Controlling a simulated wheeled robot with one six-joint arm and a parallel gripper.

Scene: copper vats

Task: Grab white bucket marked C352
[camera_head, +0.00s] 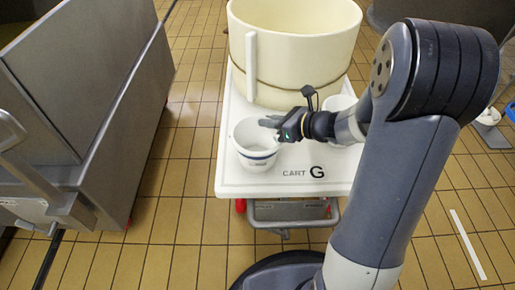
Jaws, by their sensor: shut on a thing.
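A white bucket (256,160) with a dark band near its base stands upright at the front left of a white cart top. Any marking on it is too small to read. My gripper (270,123) reaches in from the right and is shut on the bucket's right rim. The fingertips are small and partly hidden at the rim. A second white bucket (338,103) stands behind my wrist, partly covered by my arm.
The cart (230,181) is marked "CART G". A large cream tub (300,58) fills its back part. A grey metal machine (75,90) stands at left, with tiled floor (185,150) between. White items (489,116) lie at far right.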

